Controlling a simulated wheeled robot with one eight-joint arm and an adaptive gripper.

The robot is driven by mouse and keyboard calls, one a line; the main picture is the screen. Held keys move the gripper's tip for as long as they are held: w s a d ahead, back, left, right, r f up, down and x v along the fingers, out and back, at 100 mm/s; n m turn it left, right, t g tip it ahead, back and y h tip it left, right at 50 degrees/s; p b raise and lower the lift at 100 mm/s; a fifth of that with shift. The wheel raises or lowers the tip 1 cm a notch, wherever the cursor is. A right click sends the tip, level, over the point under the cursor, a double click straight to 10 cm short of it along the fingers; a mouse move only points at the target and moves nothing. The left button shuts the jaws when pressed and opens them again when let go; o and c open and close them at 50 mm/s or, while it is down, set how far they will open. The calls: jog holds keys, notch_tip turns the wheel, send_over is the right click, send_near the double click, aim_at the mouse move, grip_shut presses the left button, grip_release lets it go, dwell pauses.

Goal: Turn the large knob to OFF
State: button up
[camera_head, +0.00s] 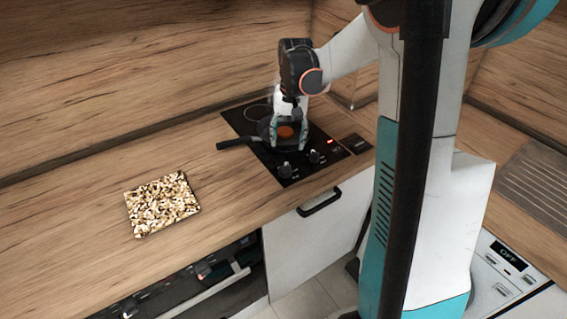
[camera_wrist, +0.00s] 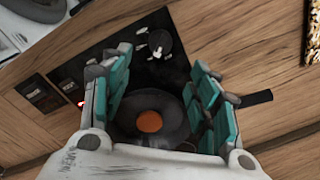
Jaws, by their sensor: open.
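A black cooktop (camera_head: 240,119) is set in the wooden counter. Two dark knobs stand at its front edge, a left knob (camera_head: 285,169) and a right knob (camera_head: 315,156). I cannot tell for sure which is larger or read their settings. One dark knob with pale marks (camera_wrist: 160,43) shows in the wrist view, beyond the fingers. My gripper (camera_head: 288,141) is open over a dark pan (camera_head: 262,128) on the cooktop, behind the knobs. The pan holds a round orange item (camera_wrist: 149,121), seen between my teal-padded fingers (camera_wrist: 160,88). My gripper appears apart from the knobs.
The pan's handle (camera_head: 232,144) points left over the counter. A red light (camera_head: 330,142) glows on the cooktop. A speckled board (camera_head: 162,205) lies on the counter at left, with clear wood between. An appliance at lower right has a display reading OFF (camera_head: 509,256).

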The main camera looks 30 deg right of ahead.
aim_at(285, 166)
jog(key=f+b, duration=0.1)
jog(key=f, duration=0.3)
jog(key=f+b, duration=0.1)
jog(key=f, duration=0.3)
jog(key=f+b, duration=0.1)
jog(key=f, duration=0.3)
jog(key=shift+w+a, duration=0.2)
jog(key=shift+a, duration=0.1)
jog(key=shift+c, duration=0.2)
jog(key=c, duration=1)
